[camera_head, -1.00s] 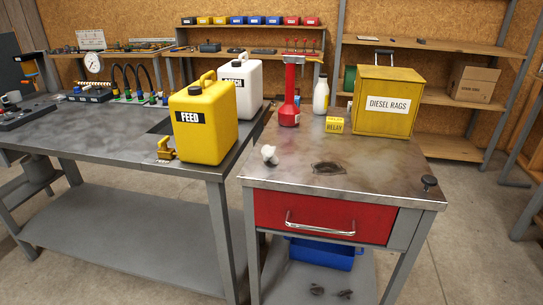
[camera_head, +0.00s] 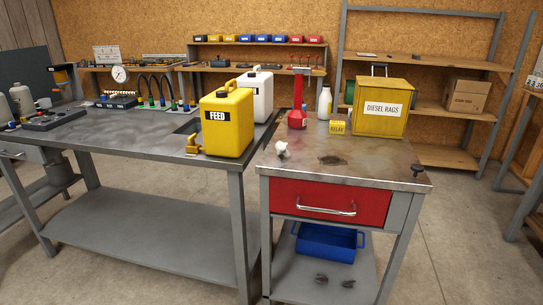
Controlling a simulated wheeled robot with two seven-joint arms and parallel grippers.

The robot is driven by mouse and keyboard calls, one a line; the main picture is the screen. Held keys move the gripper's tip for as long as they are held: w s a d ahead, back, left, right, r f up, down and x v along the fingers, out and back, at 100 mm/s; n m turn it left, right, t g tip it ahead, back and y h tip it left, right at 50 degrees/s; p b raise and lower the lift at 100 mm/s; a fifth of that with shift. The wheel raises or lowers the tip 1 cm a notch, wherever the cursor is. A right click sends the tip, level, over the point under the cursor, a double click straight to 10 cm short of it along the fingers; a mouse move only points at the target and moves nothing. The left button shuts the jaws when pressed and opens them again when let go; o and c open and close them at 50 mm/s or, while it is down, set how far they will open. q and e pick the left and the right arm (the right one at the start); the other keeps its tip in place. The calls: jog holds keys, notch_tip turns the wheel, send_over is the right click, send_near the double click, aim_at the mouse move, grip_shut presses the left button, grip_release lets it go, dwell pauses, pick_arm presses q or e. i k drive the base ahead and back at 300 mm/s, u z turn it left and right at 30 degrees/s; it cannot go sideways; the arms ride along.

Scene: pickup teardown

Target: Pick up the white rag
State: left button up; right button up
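A small crumpled white rag (camera_head: 282,149) lies on the metal top of the cart (camera_head: 375,172), near its left edge. A dark stain or dark flat cloth (camera_head: 333,160) lies to its right; I cannot tell which. The yellow box labelled DIESEL RAGS (camera_head: 381,108) stands at the back right of the cart top. Neither of my grippers shows in the head view.
A yellow FEED can (camera_head: 227,122) and a white can (camera_head: 259,92) stand on the bench left of the cart. A red bottle (camera_head: 298,102), a white bottle (camera_head: 324,103) and a yellow RELAY box (camera_head: 338,127) stand behind the rag. A dark knob (camera_head: 417,171) sits at the right corner.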

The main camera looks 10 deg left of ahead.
aim_at(281, 147)
jog(key=u, duration=1.35)
jog(key=i, duration=1.05)
jog(key=z, duration=0.5)
